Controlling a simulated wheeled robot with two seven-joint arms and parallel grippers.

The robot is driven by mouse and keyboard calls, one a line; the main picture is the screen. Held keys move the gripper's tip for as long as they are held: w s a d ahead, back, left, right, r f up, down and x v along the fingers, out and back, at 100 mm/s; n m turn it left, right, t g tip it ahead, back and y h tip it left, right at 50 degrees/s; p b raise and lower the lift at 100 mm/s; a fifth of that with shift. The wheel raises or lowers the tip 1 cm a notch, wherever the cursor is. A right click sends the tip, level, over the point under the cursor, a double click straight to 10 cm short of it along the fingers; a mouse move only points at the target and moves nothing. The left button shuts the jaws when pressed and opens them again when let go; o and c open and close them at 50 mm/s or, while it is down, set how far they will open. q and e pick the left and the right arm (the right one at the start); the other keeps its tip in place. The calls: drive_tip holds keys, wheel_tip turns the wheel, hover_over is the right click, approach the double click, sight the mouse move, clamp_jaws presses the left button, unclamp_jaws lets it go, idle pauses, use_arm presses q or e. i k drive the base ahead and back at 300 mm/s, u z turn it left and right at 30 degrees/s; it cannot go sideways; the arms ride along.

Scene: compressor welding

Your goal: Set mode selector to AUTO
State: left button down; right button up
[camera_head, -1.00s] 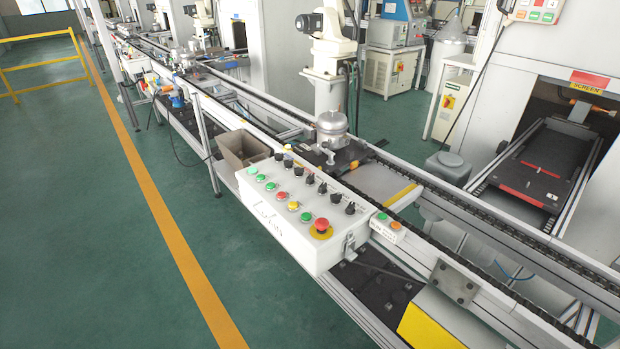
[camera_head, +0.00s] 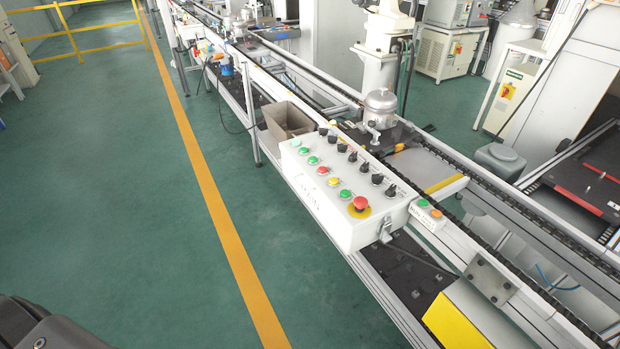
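A white control box (camera_head: 345,229) is mounted on the near side of the conveyor line, at the picture's middle. Its sloped top carries a row of several black selector knobs (camera_head: 353,157) along the far side. Nearer is a row of green, red and yellow buttons (camera_head: 322,171), with a red emergency stop (camera_head: 360,204) on a yellow disc at the near end. The knob labels are too small to read, so I cannot tell which is the mode selector or its setting. Neither gripper is in view. A dark part, probably mine, shows at the bottom left corner.
A small box with a green and an orange button (camera_head: 429,214) sits right of the control box. A brown bin (camera_head: 287,121) is behind it. A silver compressor (camera_head: 380,108) stands on the line. The green floor (camera_head: 150,210) at left is clear, with a yellow railing (camera_head: 84,34) far off.

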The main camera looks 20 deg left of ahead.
sight(351, 158)
drive_tip(key=u, duration=0.6)
drive_tip(key=k, duration=0.8)
drive_tip(key=u, duration=0.95)
drive_tip(key=k, duration=0.5)
drive_tip(key=u, duration=0.4)
drive_tip(key=i, duration=1.3)
drive_tip(key=z, duration=1.2)
drive_tip(key=i, duration=0.85)
drive_tip(key=z, duration=1.1)
drive_tip(key=i, duration=0.2)
drive_tip(key=z, duration=0.25)
